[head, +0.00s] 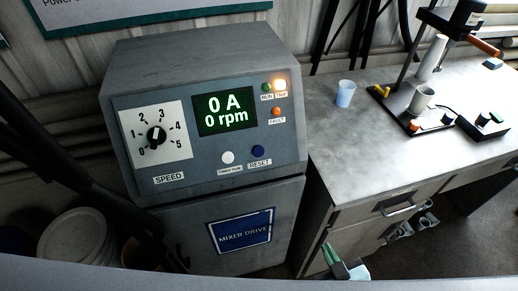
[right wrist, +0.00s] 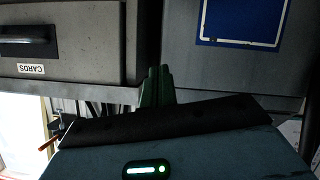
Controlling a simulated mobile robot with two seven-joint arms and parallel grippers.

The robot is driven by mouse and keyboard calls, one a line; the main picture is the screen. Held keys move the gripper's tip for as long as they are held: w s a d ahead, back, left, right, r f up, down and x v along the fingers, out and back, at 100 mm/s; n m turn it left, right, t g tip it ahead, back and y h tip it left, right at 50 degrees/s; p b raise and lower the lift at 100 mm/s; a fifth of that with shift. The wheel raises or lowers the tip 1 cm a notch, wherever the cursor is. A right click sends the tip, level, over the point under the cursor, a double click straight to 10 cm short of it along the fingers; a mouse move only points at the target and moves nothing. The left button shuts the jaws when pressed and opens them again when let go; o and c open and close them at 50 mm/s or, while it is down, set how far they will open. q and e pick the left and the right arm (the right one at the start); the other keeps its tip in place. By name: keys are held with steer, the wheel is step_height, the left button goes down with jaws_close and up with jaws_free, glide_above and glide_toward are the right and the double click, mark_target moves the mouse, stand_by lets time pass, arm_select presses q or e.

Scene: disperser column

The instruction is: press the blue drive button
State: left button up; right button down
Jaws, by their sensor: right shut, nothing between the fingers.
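The blue button (head: 257,151) sits on the front panel of the grey drive cabinet (head: 205,60), just above the RESET label. A white button (head: 227,157) is to its left. My left gripper is not in view.
A speed dial (head: 156,137) is left of the display. A grey bench (head: 360,145) stands right of the cabinet, with a cup (head: 345,93), a beaker (head: 421,99) and a stand on it. White buckets (head: 80,240) are at lower left. A drawer (right wrist: 60,40) labelled CARDS shows in the wrist view.

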mark_target(258, 151)
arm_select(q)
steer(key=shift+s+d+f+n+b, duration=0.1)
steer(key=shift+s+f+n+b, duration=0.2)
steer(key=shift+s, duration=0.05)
arm_select(e)
steer(key=w+a+r+n+t+y, duration=0.3)
steer(key=a+r+n, duration=0.2)
steer(key=r, duration=0.6)
steer(key=w+a+r+n+t+y, duration=0.2)
steer(key=a+r+n, duration=0.3)
steer(key=a+r, duration=0.4)
step_height(258, 151, up, 3)
steer(key=shift+w+f+t+y, duration=0.1)
steer(key=shift+w+t+y, duration=0.3)
steer(key=shift+w+y, duration=0.35)
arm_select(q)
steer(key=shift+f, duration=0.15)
arm_select(e)
steer(key=shift+w+a+f, duration=0.1)
steer(key=shift+w+a, duration=0.05)
steer(key=shift+w, duration=0.05)
